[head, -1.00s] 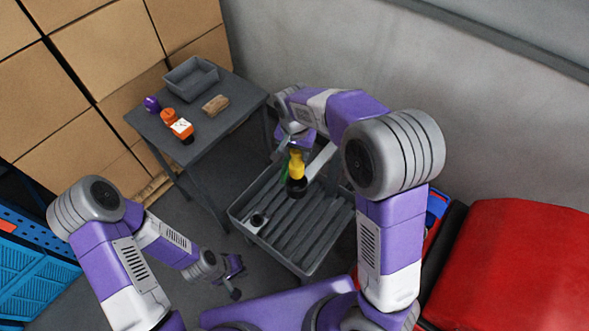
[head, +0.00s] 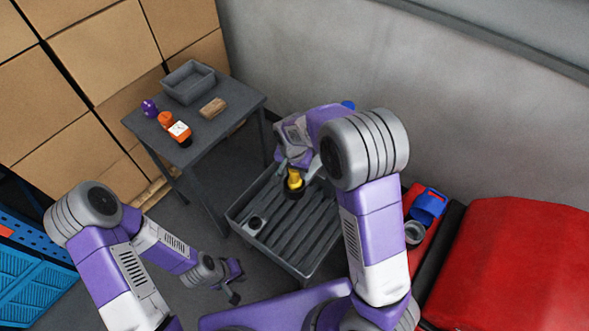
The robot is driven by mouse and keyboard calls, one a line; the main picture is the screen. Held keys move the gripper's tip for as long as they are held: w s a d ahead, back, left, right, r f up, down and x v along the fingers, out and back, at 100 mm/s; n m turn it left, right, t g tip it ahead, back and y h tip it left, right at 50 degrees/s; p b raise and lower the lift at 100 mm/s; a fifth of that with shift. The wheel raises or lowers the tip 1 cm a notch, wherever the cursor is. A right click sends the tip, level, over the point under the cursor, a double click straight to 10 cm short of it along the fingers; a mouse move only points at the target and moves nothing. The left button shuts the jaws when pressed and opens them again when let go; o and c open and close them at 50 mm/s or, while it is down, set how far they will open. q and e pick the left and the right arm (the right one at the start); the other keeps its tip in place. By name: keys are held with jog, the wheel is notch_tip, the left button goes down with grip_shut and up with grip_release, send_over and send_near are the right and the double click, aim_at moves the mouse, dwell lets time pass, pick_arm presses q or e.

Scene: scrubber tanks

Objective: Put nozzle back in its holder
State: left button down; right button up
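The nozzle (head: 294,182), yellow with a black end, is at my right gripper (head: 296,171), over the far part of the grey ribbed tray (head: 282,265). The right gripper appears shut on its upper part, though my arm hides some of the fingers. The nozzle's black end points down; I cannot tell whether it touches the tray. A small dark round socket (head: 255,223), perhaps the holder, is in the tray's left part, apart from the nozzle. My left gripper (head: 235,283) is low, left of the tray's near end, with its fingers apart and empty.
A dark side table (head: 228,110) behind left bears a grey bin (head: 188,82), a brown block (head: 213,107), and orange and purple items. Cardboard boxes (head: 105,50) stand behind it. A red padded body (head: 515,265) and a blue-and-grey part (head: 428,207) are at right.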

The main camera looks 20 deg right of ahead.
jog(key=o, duration=0.4)
jog(key=shift+r, duration=0.25)
jog(key=r, duration=0.4)
jog(key=s+r, duration=0.1)
jog(key=r, duration=0.3)
jog(key=r+p, duration=0.1)
jog(key=r, duration=0.2)
jog(key=shift+s+a+r, duration=0.15)
jog(key=shift+a+r, duration=0.2)
jog(key=shift+r, duration=0.05)
